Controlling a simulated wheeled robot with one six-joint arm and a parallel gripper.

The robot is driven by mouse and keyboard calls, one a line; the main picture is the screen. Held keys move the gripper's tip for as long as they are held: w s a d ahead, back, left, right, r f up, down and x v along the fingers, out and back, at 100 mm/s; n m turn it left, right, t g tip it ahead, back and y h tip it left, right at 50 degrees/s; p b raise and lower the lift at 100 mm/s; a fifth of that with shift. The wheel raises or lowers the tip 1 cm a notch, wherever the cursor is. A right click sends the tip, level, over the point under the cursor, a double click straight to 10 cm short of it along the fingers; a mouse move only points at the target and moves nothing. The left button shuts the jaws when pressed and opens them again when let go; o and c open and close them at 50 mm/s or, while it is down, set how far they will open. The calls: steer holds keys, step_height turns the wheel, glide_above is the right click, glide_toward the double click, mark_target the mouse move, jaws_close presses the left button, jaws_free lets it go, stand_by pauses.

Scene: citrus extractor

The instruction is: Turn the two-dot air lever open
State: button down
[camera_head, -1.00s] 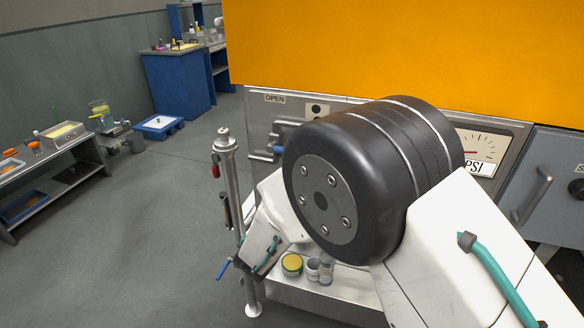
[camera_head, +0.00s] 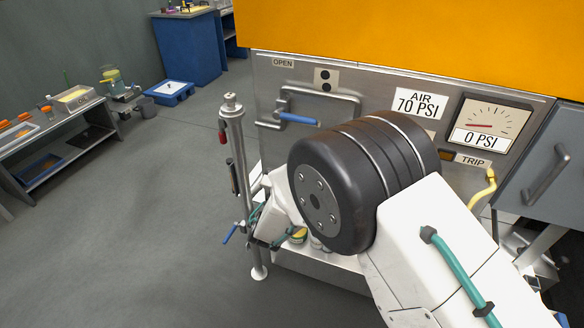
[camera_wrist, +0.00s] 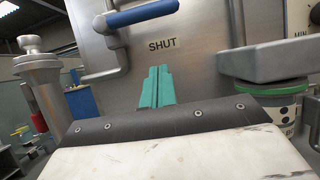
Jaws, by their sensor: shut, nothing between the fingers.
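The two-dot air lever (camera_head: 298,118) has a blue grip on a grey pivot and lies roughly level, pointing right. My gripper (camera_wrist: 158,70) shows there as two teal fingers held together, empty, below the label and apart from the lever. In the head view my arm hides the fingers.
The gauge (camera_head: 490,126) reads 0 PSI, beside an AIR 70 PSI sign (camera_head: 419,104). A steel post (camera_head: 240,180) with a small blue handle stands left of the panel. A yellow TRIP lever (camera_head: 483,190) is at right.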

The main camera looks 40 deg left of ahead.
mark_target(295, 118)
step_height(295, 118, up, 6)
steer(key=w, duration=0.2)
steer(key=shift+w+a+f, duration=0.15)
steer(key=shift+w+a, duration=0.2)
steer(key=shift+w, duration=0.05)
